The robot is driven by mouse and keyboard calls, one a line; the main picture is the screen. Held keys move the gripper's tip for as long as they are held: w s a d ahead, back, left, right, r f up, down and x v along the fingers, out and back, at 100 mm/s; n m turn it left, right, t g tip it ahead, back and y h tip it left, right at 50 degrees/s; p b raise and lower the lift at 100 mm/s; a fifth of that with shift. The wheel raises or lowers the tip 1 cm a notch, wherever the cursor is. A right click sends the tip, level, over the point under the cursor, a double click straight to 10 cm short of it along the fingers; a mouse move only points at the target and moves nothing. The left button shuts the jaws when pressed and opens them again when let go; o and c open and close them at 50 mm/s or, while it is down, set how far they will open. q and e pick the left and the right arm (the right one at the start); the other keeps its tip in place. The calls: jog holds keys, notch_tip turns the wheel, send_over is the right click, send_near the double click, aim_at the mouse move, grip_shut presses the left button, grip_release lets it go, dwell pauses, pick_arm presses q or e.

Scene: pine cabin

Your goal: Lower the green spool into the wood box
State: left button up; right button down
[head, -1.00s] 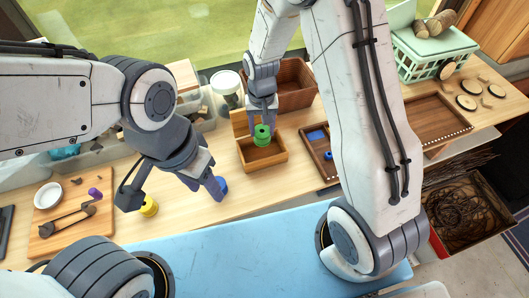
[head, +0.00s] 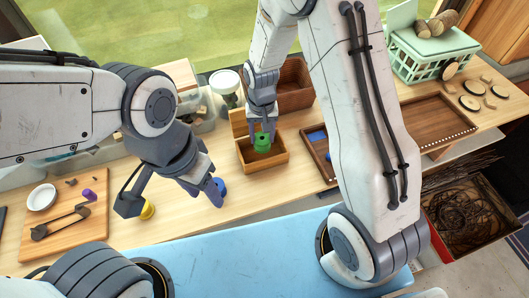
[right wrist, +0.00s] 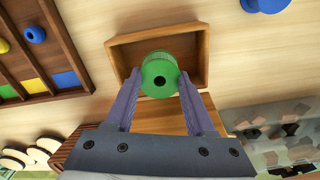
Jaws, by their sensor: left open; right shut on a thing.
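The green spool (head: 262,143) is held upright between the fingers of my right gripper (head: 262,132), which is shut on it. The wood box (head: 266,167) is open at the top, and the spool is over its opening, its lower part appearing within the rim. In the right wrist view the green spool (right wrist: 160,82) sits between the fingertips, in front of the wood box (right wrist: 203,50). I cannot tell whether it touches the floor of the box. My left gripper (head: 170,202) is open and empty above the table, near a blue spool (head: 221,187) and a yellow spool (head: 148,209).
A compartment tray (head: 318,150) with blue pieces lies right of the box. A larger brown wooden box (head: 293,85) stands behind. A cutting board (head: 75,232) is at the left. A green basket (head: 430,60) is at the back right. Table in front of the box is clear.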

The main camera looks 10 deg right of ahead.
jog(key=shift+f+b, duration=1.9)
jog(key=shift+f, duration=0.65)
dwell(1.0)
jog(key=shift+c, duration=0.8)
grip_release()
notch_tip(320, 180, up, 11)
jog(key=b, duration=0.3)
jog(key=s+a+f+n+b, duration=0.1)
jog(key=s+a+n+b, duration=0.1)
jog(key=s, duration=0.5)
jog(key=s+a+f+n+b, duration=0.2)
jog(key=s+n+b, duration=0.2)
jog(key=s, duration=0.3)
jog(key=s+a+f+n+y+b, duration=0.1)
jog(key=s+a+f+n+b, duration=0.1)
jog(key=s, duration=0.5)
jog(key=shift+s+n+b, duration=0.4)
jog(key=shift+n+b, duration=0.1)
jog(key=shift+b, duration=0.05)
